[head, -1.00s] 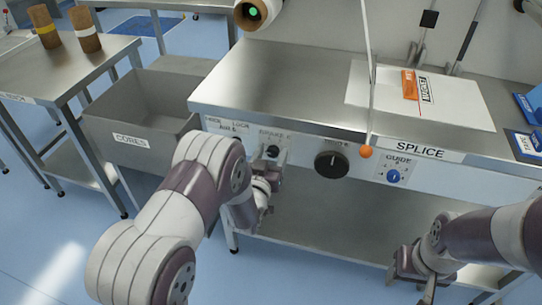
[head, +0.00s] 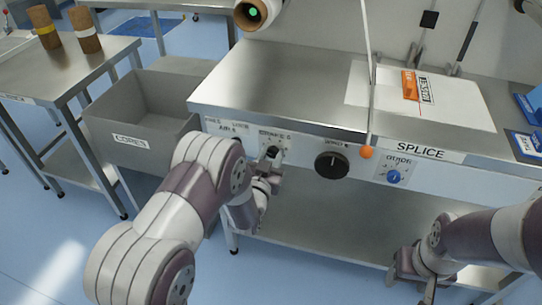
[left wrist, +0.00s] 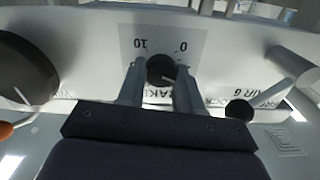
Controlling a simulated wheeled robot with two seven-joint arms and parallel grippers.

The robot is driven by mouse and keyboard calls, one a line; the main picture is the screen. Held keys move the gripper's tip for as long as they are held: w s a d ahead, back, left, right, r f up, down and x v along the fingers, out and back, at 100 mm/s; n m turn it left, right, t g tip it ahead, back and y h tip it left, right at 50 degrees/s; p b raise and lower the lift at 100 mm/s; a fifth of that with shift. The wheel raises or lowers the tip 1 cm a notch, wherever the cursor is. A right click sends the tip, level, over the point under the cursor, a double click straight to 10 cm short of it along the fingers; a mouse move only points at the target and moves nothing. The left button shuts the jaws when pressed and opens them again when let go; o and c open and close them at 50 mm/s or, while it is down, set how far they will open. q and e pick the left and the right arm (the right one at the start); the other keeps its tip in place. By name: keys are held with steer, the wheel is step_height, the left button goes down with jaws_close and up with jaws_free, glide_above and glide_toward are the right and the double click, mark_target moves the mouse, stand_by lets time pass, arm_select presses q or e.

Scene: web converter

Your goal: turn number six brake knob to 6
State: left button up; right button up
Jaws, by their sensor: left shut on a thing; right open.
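The brake knob (left wrist: 161,70) is small, round and black, on a light plate marked 0 and 10 in the left wrist view. A pale pointer line shows on its face. In the head view the knob (head: 271,152) is partly hidden by my left gripper (head: 275,162). In the left wrist view the left gripper (left wrist: 160,82) has one finger on each side of the knob and is shut on it. The number 6 cannot be read on the dial. My right gripper (head: 424,268) is open and empty in front of the lower shelf, away from the panel.
A large black dial (head: 331,165) sits right of the brake knob, and a blue guide knob (head: 393,177) further right. An orange ball (head: 367,152) hangs at the panel edge. A grey cores bin (head: 125,138) stands left.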

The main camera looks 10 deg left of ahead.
arm_select(q)
steer(key=m, duration=0.5)
steer(key=shift+f+m, duration=0.1)
steer(key=shift+m, duration=0.2)
steer(key=m+b, duration=0.1)
steer(key=m, duration=0.3)
steer(key=shift+d, duration=0.1)
steer(key=m, duration=0.5)
steer(key=shift+f, duration=0.1)
steer(key=m, duration=0.4)
steer(key=shift+m, duration=0.3)
steer(key=o, duration=1)
steer(key=shift+o, duration=0.2)
steer(key=s, duration=1.2)
steer(key=shift+s+a+p, duration=0.2)
steer(key=shift+s+p, duration=0.2)
steer(key=shift+p, duration=0.05)
